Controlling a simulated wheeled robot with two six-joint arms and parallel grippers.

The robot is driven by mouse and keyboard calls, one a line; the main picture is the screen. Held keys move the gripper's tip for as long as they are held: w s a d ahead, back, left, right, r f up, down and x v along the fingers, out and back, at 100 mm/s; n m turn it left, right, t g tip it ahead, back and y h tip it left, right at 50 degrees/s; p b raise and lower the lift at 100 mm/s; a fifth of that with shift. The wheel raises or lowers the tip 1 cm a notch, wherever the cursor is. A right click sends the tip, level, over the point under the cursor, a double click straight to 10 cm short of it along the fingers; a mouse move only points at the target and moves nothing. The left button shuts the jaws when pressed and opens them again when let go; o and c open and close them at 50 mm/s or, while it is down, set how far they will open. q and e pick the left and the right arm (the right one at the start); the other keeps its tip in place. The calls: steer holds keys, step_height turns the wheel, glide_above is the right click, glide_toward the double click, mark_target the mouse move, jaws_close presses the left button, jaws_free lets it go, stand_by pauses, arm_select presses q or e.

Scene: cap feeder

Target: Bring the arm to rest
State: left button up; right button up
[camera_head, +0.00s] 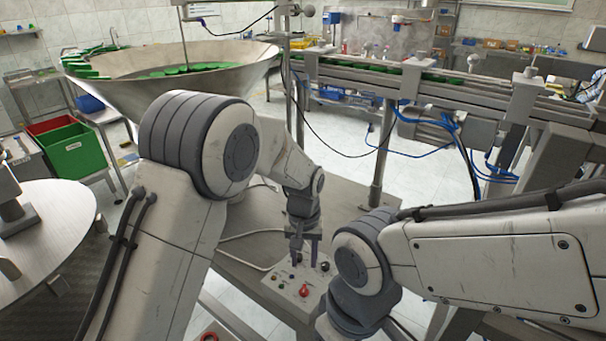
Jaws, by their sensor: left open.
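My left arm comes in from the lower left and bends over toward the middle. Its gripper (297,250) points down, open and empty, at the far edge of a control panel (283,291) with a red knob (304,290) and several small buttons. I cannot tell whether the fingers touch the panel. My right arm comes in from the right and bends down near the panel's right side. Its gripper is out of view below the frame.
A large metal hopper (150,92) with green caps stands at the back left. A conveyor (440,88) runs across the back right, with blue hoses below. A round table (60,225) and a green bin (72,152) are at the left. A grey tabletop (262,215) surrounds the panel.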

arm_select(q)
steer(key=s+r+m, duration=0.3)
steer(key=s+r, duration=0.6)
steer(key=s, duration=0.5)
steer(key=s+a+r+m, duration=0.1)
steer(key=s+a, duration=0.1)
steer(key=s, duration=0.4)
steer(key=s+a+m+h, duration=0.1)
steer(key=s+a+m, duration=0.1)
steer(key=s, duration=0.5)
steer(key=shift+a+r, duration=0.35)
steer(key=shift+a, duration=0.25)
